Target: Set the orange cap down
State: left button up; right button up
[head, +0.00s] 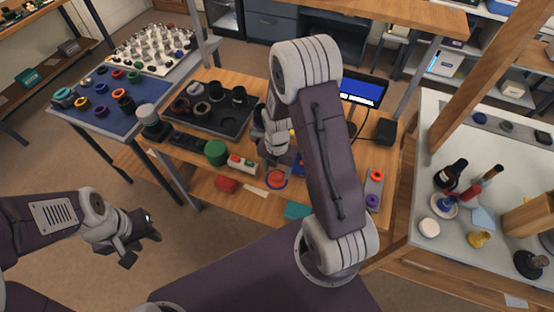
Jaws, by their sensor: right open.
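A round orange-red cap-like piece (276,180) with a dark blue rim around it lies on the wooden bench (230,195), near its front edge. My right gripper (277,163) points down just behind and above this piece; it is open, and the piece looks apart from it. My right forearm hides part of the bench to the right of it. Another orange round piece (377,175) sits on a grey holder (374,190) at the bench's right side. My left gripper (145,249) is open and empty, over the floor at the lower left, away from the bench.
A dark tray (226,126) with black lens parts stands at the bench's back left. A green cylinder (215,152), a red block (226,184) and a teal block (297,210) are near the front. A blue mat (140,98) holds coloured rings.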

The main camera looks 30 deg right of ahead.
aim_at(277, 174)
notch_tip(277, 174, up, 10)
jog(key=r, duration=0.1)
jog(key=s+a+m, duration=0.2)
jog(key=s+m, duration=0.2)
jog(key=m, duration=0.9)
jog(key=s+a+m+t, duration=0.1)
jog(key=s+a+m, duration=0.2)
jog(key=m, duration=1)
jog(key=shift+s+r+m+p, duration=0.3)
jog(key=shift+s+r+p, duration=0.05)
jog(key=shift+s, duration=0.5)
